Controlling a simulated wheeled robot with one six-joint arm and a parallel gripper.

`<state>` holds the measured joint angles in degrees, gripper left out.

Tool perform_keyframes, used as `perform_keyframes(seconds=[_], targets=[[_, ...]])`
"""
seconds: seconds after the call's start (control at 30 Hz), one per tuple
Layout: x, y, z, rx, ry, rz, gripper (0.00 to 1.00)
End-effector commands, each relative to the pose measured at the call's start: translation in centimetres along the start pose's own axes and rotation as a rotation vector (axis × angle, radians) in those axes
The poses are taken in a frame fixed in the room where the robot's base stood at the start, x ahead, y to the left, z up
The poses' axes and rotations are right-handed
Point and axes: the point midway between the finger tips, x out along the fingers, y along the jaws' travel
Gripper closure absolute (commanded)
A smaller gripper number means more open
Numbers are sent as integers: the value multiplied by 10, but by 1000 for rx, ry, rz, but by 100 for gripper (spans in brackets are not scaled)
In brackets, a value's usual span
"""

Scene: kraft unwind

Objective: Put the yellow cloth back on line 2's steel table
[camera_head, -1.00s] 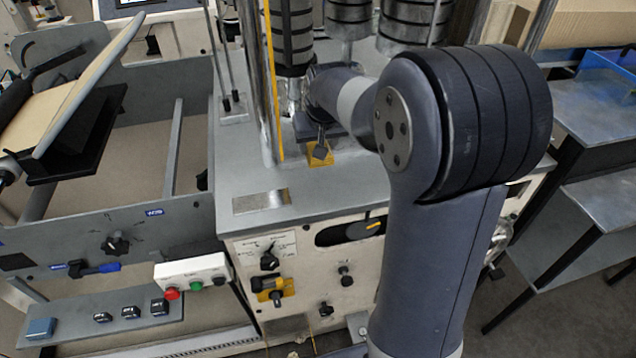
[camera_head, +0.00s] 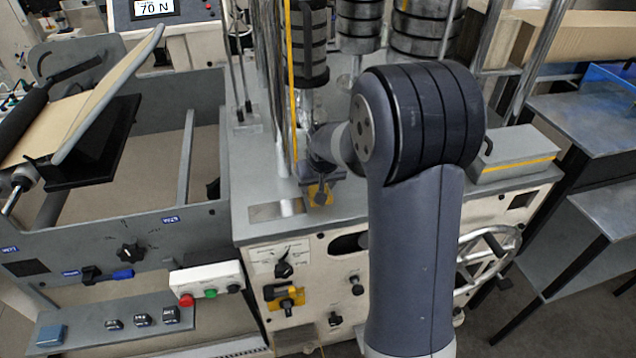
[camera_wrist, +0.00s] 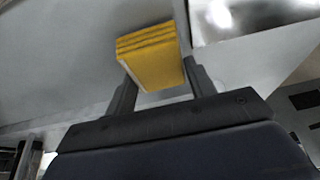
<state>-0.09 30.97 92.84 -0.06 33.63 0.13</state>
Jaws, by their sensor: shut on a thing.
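The yellow cloth (camera_wrist: 148,58) is a folded, layered block between the two fingers of my gripper (camera_wrist: 158,78) in the wrist view. The gripper is shut on it. In the head view a small part of the yellow cloth (camera_head: 326,188) shows at my gripper (camera_head: 320,194), in front of the machine's grey top. I cannot tell whether the cloth touches that top. A grey metal table (camera_head: 585,128) stands at the right; no label shows whether it is line 2's.
The machine's grey top (camera_head: 350,215) carries posts, dark rollers and a grey box with a yellow stripe (camera_head: 516,150). A handwheel (camera_head: 490,258) sticks out below. A button box (camera_head: 207,280) is at the left front. Bare floor shows between machine and table.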

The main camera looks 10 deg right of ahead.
Motion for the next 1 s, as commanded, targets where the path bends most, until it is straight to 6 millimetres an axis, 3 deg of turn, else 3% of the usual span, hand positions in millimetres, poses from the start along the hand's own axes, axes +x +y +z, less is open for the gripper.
perform_keyframes(seconds=[0.27, 0.3, 0.53, 0.83, 1.0], targets=[[4, 0, 1, 0, 1, 0, 66], [2, 0, 1, 0, 1, 0, 46], [2, 0, 1, 0, 0, 0, 27], [0, 0, 0, 0, 1, 0, 26], [-16, 0, -1, 0, 4, 0, 26]])
